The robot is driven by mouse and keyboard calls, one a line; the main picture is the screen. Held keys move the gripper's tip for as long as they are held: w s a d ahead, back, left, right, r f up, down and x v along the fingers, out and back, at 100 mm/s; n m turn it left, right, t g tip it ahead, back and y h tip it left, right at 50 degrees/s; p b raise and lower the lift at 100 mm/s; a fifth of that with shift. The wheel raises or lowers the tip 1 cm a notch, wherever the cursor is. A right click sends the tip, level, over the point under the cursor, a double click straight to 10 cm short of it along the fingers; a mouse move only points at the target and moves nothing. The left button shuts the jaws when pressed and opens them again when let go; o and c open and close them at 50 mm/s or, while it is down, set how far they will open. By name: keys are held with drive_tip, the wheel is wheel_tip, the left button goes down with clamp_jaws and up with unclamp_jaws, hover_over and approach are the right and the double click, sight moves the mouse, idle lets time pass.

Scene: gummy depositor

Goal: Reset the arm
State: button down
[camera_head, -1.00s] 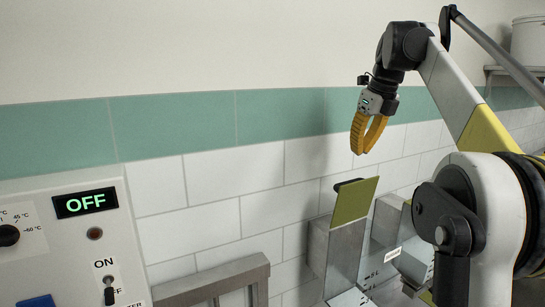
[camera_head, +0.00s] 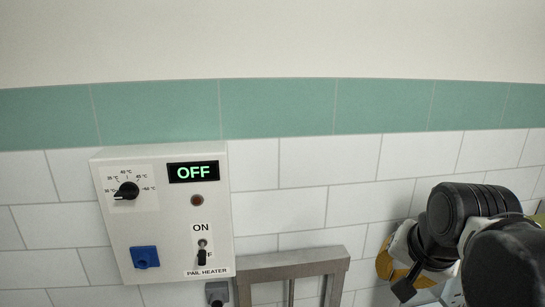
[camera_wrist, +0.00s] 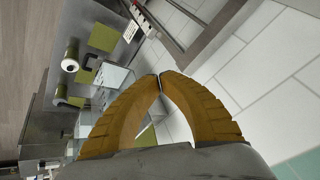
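My gripper (camera_wrist: 160,76) shows in the wrist view with its two orange fingers curved together and their tips touching. Nothing is held between them. In the head view my gripper (camera_head: 388,266) is at the lower right, partly hidden behind my dark wrist and arm links, so its fingertips cannot be made out there. It is in front of the white tiled wall, to the right of the pail heater box and apart from it.
The pail heater control box (camera_head: 150,240) is on the wall at the left, with a green OFF display (camera_head: 193,172), a black dial (camera_head: 126,190) and a toggle switch (camera_head: 202,257). A metal frame (camera_head: 295,262) stands right of it. Metal equipment (camera_wrist: 118,75) shows in the wrist view.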

drive_tip(key=s+a+f+n+t, duration=0.1)
drive_tip(key=s+a+f+n, duration=0.2)
drive_tip(key=s+f+n, duration=0.55)
wheel_tip(320, 180, down, 44)
drive_tip(key=w+m+b, duration=0.1)
drive_tip(key=w+b, duration=0.1)
drive_tip(key=b, duration=4.1)
drive_tip(key=shift+r, duration=0.15)
